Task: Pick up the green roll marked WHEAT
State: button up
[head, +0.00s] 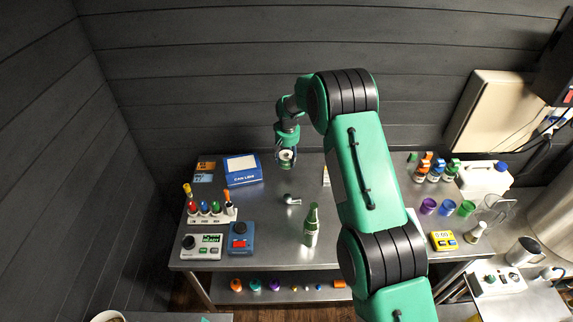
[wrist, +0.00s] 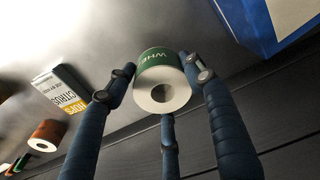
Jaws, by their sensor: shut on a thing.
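The green roll marked WHEAT (wrist: 160,65) has a white paper end with a dark core hole and shows in the middle of the wrist view. My gripper (wrist: 163,85) is shut on it, with blue fingers on both sides and another below. In the head view my gripper (head: 286,157) is at the back of the steel table, and the roll's pale end (head: 287,155) shows between the fingers. I cannot tell how far the roll is above the table.
A blue box (head: 243,171) stands left of my gripper. A green bottle (head: 311,226) and a small metal item (head: 291,199) stand nearer the front. In the wrist view, a CITRUS HOPS packet (wrist: 62,92) and an orange-brown roll (wrist: 47,134) lie to the left.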

aim_at(286, 155)
jog(key=shift+r, duration=2.2)
